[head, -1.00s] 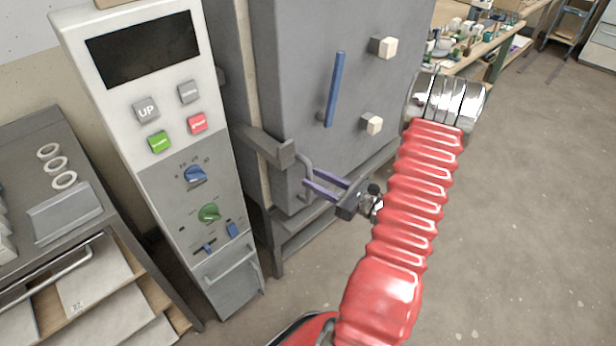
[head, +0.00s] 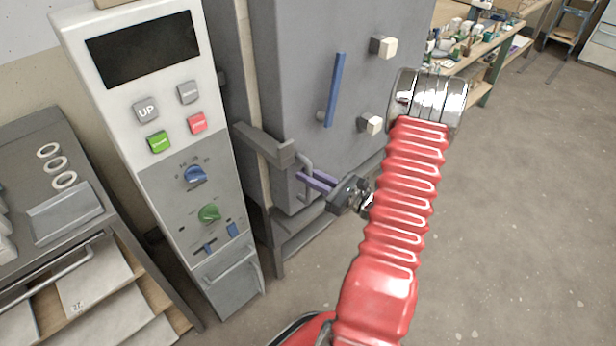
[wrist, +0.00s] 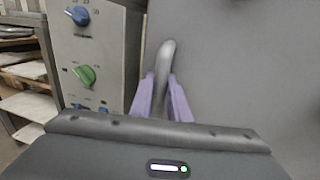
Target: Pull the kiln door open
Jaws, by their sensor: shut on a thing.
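The grey kiln door (head: 320,60) stands at the middle of the head view, with a blue bar (head: 335,90) on its face. Low on its left side is a curved grey handle (head: 305,165). My gripper (head: 304,178) has its purple fingers shut on this handle. In the wrist view the handle (wrist: 166,62) rises between the two purple fingers (wrist: 163,92). The door looks closed against the kiln body; a gap at its edge cannot be made out.
A control panel (head: 160,125) with buttons and knobs stands left of the kiln. A metal cabinet (head: 75,150) with rings on top is farther left. A cluttered workbench (head: 485,45) stands at the back right. The floor (head: 530,200) on the right is clear.

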